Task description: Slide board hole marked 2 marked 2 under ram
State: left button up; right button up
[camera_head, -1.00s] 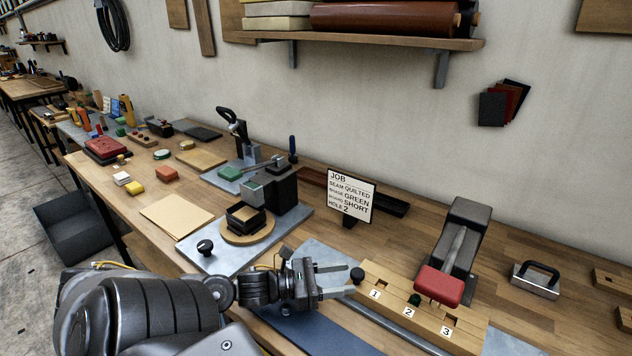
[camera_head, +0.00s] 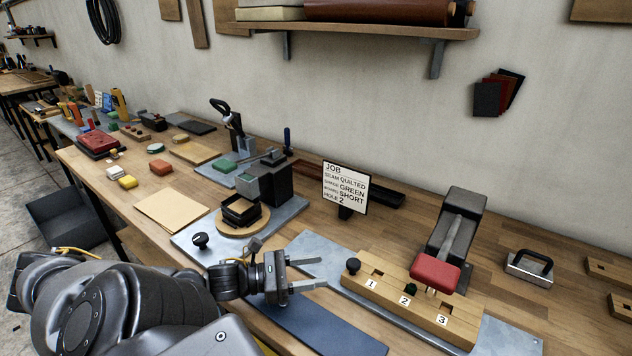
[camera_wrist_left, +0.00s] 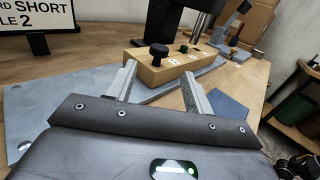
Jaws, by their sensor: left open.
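The wooden board (camera_head: 392,297) is a long block with holes marked 1, 2 and 3 and a black knob (camera_head: 353,266) at its left end. A dark green piece (camera_head: 410,289) sits at hole 2. The red-fronted ram (camera_head: 436,272) of the grey press hangs above the board, between holes 2 and 3 in this view; exact alignment is unclear. My left gripper (camera_head: 323,272) is open and empty, just left of the knob. In the left wrist view the knob (camera_wrist_left: 158,54) stands beyond and between the open fingers (camera_wrist_left: 160,72), apart from them.
A grey metal plate (camera_head: 318,254) lies around the board. The job card (camera_head: 345,187) behind reads green, short, hole 2. A black press (camera_head: 273,186) with a round wooden base stands left. A handled metal block (camera_head: 531,264) sits right.

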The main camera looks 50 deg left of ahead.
aim_at(357, 261)
pick_arm(q)
jog(key=b+x, duration=0.1)
jog(key=x, duration=0.2)
jog(key=shift+w+d+r, duration=0.1)
jog(key=shift+w+d, duration=0.1)
jog(key=shift+w, duration=0.1)
jog(key=shift+w+r, duration=0.1)
jog(key=shift+w, duration=0.25)
jog(key=shift+d+r, duration=0.1)
jog(key=shift+r, duration=0.05)
jog(key=shift+w+d, duration=0.1)
jog(key=x, duration=0.6)
jog(key=shift+w+d, duration=0.25)
jog(key=shift+w, duration=0.15)
pick_arm(e)
jog(key=shift+d+f, duration=0.55)
jog(key=shift+f, duration=0.3)
